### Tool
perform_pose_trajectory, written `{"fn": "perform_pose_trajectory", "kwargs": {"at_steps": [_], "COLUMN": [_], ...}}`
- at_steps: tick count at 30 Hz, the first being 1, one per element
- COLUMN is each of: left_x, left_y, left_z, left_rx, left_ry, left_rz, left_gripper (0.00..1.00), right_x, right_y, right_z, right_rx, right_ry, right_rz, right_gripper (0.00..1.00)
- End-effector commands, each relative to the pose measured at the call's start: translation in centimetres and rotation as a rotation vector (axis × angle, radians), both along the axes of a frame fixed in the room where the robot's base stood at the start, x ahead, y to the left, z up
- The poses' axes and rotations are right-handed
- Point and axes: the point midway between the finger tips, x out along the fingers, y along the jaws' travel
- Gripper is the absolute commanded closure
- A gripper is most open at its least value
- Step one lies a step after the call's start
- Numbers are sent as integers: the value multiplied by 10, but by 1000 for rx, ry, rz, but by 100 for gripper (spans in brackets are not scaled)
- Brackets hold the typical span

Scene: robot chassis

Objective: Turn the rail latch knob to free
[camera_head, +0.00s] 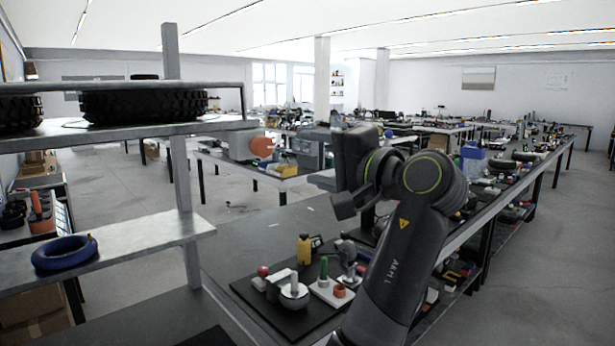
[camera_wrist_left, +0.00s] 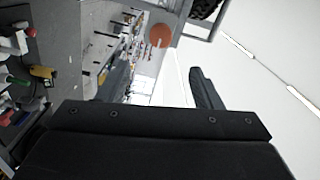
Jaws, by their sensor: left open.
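A dark board (camera_head: 252,289) lies on the near bench in the head view. My left gripper (camera_head: 345,185) is open and empty, above and to the right of the board, clear of the fittings. My right gripper is out of view.
A metal shelf (camera_head: 130,240) with a blue ring (camera_head: 64,253) and tyres (camera_head: 145,105) stands at the left. Cluttered benches fill the back.

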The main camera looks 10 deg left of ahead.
Motion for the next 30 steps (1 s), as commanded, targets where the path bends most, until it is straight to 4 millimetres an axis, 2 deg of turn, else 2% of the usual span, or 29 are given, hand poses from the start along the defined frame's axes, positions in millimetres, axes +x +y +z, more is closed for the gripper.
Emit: {"fn": "perform_pose_trajectory", "kwargs": {"at_steps": [1, 9, 24, 27, 29, 30], "left_x": [-2, -11, -12, 2, 19, 33], "left_y": [-4, -14, -16, -14, -11, -8], "left_z": [-5, -2, -1, -16, -36, -54], "left_rx": [2, 0, 1, 9, 16, 20], "left_ry": [-3, -1, 3, 25, 53, 76], "left_rz": [-1, 0, -1, -15, -34, -51], "left_gripper": [41, 41, 41, 41, 41, 41], "right_x": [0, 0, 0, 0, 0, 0], "right_y": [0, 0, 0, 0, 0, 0], "right_z": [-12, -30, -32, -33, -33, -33], "right_rx": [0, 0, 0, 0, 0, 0], "right_ry": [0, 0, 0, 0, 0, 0], "right_rz": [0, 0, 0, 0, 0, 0], "right_gripper": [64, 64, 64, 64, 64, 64]}}
